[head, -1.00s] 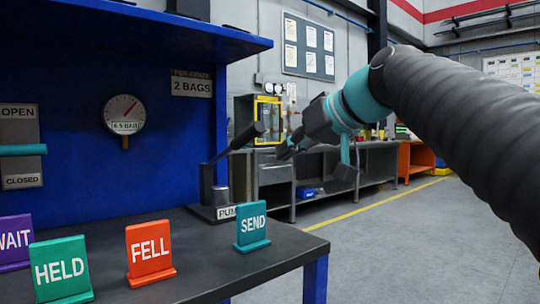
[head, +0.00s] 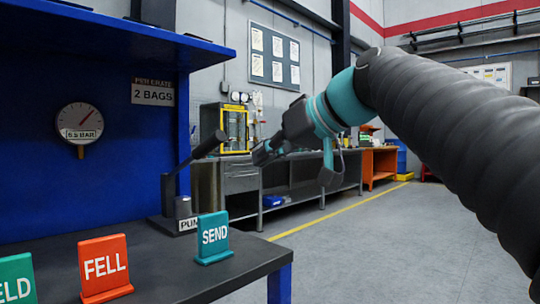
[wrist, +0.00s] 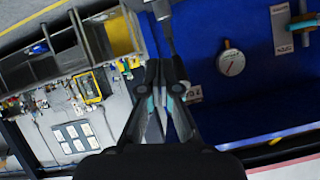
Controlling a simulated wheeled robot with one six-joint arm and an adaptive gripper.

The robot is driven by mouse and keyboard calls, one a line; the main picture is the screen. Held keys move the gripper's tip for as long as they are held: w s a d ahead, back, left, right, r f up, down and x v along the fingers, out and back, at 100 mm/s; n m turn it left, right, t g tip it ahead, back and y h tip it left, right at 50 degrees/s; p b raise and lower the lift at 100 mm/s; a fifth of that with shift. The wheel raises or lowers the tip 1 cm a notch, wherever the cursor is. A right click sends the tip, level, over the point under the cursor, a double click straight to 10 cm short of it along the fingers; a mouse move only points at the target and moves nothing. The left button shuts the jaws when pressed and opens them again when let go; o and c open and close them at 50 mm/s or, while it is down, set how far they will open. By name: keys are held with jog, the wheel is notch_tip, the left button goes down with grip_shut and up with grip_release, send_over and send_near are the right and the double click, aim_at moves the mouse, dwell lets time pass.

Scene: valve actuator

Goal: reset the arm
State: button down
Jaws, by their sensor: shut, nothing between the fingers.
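My arm reaches in from the right in the head view, with my gripper (head: 262,154) at its far end. The gripper hangs in the air to the right of the blue bench's back panel. In the wrist view my gripper (wrist: 156,75) has its fingers together and nothing between them. The black pump lever (head: 207,147) shows at the bench's right end, left of the gripper in the head view. It also shows in the wrist view (wrist: 163,22), beyond the fingertips. I cannot tell the exact gap between lever and fingers.
A teal SEND sign (head: 213,238), an orange FELL sign (head: 104,268) and a partly cut green sign (head: 16,280) stand on the dark bench top (head: 165,262). A pressure gauge (head: 79,124) hangs on the blue panel. Open grey floor (head: 385,250) lies to the right.

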jog(key=w+d+f+m+h, duration=0.1)
jog(key=f, duration=0.2)
jog(key=w+d+f+m, duration=0.1)
jog(key=f, duration=0.2)
jog(key=w+d+f+m+h, duration=0.1)
jog(key=f, duration=0.2)
jog(key=shift+w+d+f+m+h, duration=0.1)
jog(key=shift+f+m+h, duration=0.2)
jog(key=s+d+f+m+g+h+p, duration=0.1)
jog(key=s+d+f+h, duration=0.1)
jog(key=s+d+f, duration=0.35)
jog(key=s+d+f+m+h+p, duration=0.1)
jog(key=s+d+f+h, duration=0.15)
jog(key=f, duration=0.65)
jog(key=s+d+f+m+g+h+p, duration=0.1)
jog(key=s+d+f+m+h+p, duration=0.1)
jog(key=s+d+f, duration=0.45)
jog(key=s+d+f+p, duration=0.2)
jog(key=s+f, duration=0.3)
jog(key=s, duration=0.2)
jog(key=shift+s+d+h, duration=0.25)
jog(key=shift+s+h, duration=0.1)
jog(key=shift+h, duration=0.1)
jog(key=shift+a+f, duration=0.1)
